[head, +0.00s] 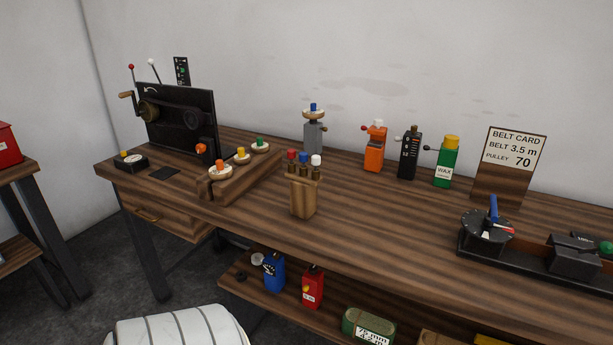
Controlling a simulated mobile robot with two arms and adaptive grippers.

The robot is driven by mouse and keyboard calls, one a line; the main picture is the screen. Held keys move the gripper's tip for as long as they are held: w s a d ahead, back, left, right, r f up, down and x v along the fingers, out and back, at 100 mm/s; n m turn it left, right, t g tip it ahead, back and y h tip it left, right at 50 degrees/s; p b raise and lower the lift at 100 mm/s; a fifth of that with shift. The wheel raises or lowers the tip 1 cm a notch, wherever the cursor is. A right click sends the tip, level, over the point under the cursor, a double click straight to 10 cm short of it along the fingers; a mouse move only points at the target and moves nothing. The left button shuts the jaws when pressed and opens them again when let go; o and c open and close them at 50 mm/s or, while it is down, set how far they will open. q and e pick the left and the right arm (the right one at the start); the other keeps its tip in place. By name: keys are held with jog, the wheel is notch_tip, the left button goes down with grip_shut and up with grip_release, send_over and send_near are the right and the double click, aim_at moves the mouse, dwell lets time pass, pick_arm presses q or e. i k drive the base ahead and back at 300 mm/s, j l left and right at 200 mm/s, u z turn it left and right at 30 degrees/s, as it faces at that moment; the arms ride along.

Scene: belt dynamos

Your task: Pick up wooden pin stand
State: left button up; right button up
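The wooden pin stand (303,198) is a light-brown wooden block standing upright on the workbench, near its front edge and left of the picture's middle. Several pins with dark shafts stick up from its top, with red, blue and white heads. Nothing touches its front face. Neither my left nor my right gripper shows in the head view.
A wooden rack with orange, yellow and green-topped discs (241,174) lies close behind-left of the stand. A grey post (314,138) stands behind it. The black crank machine (178,120) is at left, the belt card (511,160) at right. Bare bench (385,215) lies right of the stand.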

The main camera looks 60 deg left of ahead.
aim_at(304, 184)
jog(key=u, duration=1.9)
